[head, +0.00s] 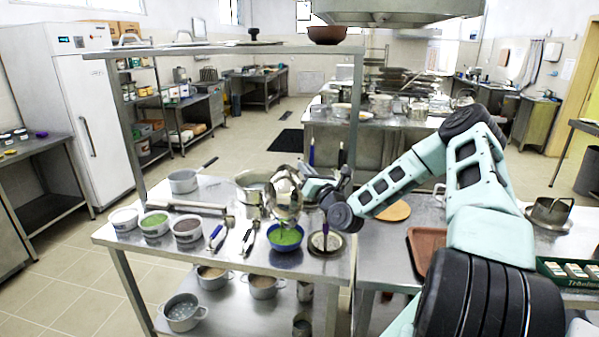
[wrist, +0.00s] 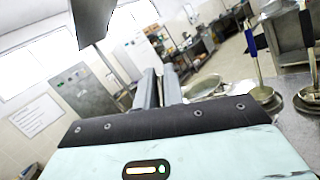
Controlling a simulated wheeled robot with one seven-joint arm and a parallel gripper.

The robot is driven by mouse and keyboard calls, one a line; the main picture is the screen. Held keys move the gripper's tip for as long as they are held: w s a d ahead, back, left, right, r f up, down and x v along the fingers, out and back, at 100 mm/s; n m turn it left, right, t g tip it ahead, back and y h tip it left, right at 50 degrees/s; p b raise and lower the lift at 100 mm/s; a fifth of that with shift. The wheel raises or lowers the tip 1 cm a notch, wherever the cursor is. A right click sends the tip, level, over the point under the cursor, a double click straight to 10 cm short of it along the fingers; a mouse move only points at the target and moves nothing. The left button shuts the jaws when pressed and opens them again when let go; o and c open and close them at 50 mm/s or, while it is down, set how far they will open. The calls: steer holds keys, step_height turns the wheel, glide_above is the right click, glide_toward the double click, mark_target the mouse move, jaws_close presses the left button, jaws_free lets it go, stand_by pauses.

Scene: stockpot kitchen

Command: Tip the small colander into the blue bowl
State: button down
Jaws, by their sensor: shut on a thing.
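The small colander (head: 284,199) is a shiny metal bowl, held in the air and tilted steeply above the blue bowl. The blue bowl (head: 287,246) stands on the steel table and has green contents inside. My gripper (head: 308,187) is shut on the colander at its right side, above and slightly right of the blue bowl. In the wrist view my gripper fingers (wrist: 160,90) are close together, with a metal rim (wrist: 208,84) beyond them that may be the colander. The inside of the colander is hard to make out.
A large pot (head: 250,186) stands just behind the colander. A round metal dish (head: 326,243) sits close right of the bowl. An overhead shelf (head: 220,50) spans above.

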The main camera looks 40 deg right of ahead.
steer(key=d+m, duration=0.1)
steer(key=d+f+m, duration=0.1)
steer(key=d+m+h+b, duration=0.1)
steer(key=shift+s+d+f+g, duration=0.25)
steer(key=shift+s+d+g, duration=0.05)
steer(key=shift+s+d, duration=0.05)
steer(key=shift+m, duration=0.4)
stand_by(2.4)
